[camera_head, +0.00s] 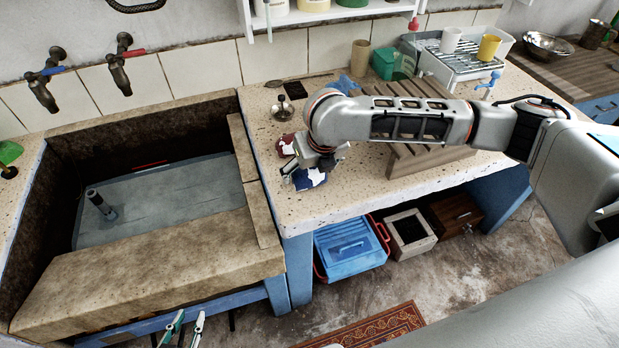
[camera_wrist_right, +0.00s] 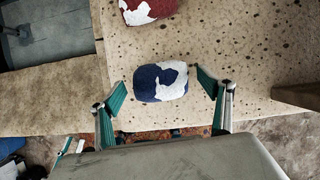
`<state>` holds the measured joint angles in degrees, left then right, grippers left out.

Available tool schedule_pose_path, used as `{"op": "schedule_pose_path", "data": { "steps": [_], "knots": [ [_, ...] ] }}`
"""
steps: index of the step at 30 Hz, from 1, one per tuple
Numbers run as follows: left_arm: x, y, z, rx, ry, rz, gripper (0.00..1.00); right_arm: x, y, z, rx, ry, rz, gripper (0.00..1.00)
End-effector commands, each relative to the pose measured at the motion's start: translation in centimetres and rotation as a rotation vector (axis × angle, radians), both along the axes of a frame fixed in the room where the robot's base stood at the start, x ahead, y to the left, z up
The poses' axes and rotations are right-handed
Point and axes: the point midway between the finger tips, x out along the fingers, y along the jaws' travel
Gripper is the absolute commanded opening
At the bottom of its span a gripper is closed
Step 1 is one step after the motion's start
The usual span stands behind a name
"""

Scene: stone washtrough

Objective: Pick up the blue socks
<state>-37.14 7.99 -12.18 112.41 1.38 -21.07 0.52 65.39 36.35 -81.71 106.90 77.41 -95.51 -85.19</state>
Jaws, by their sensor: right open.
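The blue socks (camera_head: 311,179), a rolled blue and white bundle, lie on the speckled stone counter (camera_head: 340,204) near its front edge. In the right wrist view the blue socks (camera_wrist_right: 160,82) sit between the spread green fingertips of my right gripper (camera_wrist_right: 162,84). A small gap shows on each side, so the gripper is open and empty. In the head view my right gripper (camera_head: 304,172) is over the socks and partly covers them. My left gripper (camera_head: 188,320) is at the bottom edge, in front of the trough, with its fingers apart and nothing between them.
Red and white socks (camera_head: 286,146) lie just behind the blue ones. The stone trough (camera_head: 150,255) is to the left. A slatted wooden rack (camera_head: 430,158) stands on the counter to the right. A blue crate (camera_head: 350,252) is below the counter.

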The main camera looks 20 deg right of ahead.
Motion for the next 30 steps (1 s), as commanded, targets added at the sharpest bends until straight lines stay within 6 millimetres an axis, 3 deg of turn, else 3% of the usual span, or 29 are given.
{"op": "schedule_pose_path", "data": {
  "steps": [8, 13, 14, 23, 30],
  "knots": [
    [-0.1, 0.0, -0.2, 0.001, 0.002, 0.0, 0.26, 0.3, 0.0, -0.5, 0.001, -0.001, -0.001, 0.78],
    [-0.1, 0.0, -0.2, 0.001, 0.002, 0.0, 0.26, 0.3, 0.0, -0.5, 0.001, -0.001, -0.001, 0.34],
    [-0.1, 0.0, -0.2, 0.001, 0.002, 0.0, 0.26, 0.3, 0.0, -0.5, 0.001, -0.001, -0.001, 0.33],
    [-0.1, 0.0, -0.2, 0.0, 0.001, 0.0, 0.26, 0.3, 0.0, -0.4, 0.001, -0.001, -0.001, 0.33],
    [0.0, 0.0, 0.3, 0.0, 0.0, 0.0, 0.26, 0.3, 0.0, 1.3, 0.001, -0.003, 0.0, 0.33]
  ]
}}
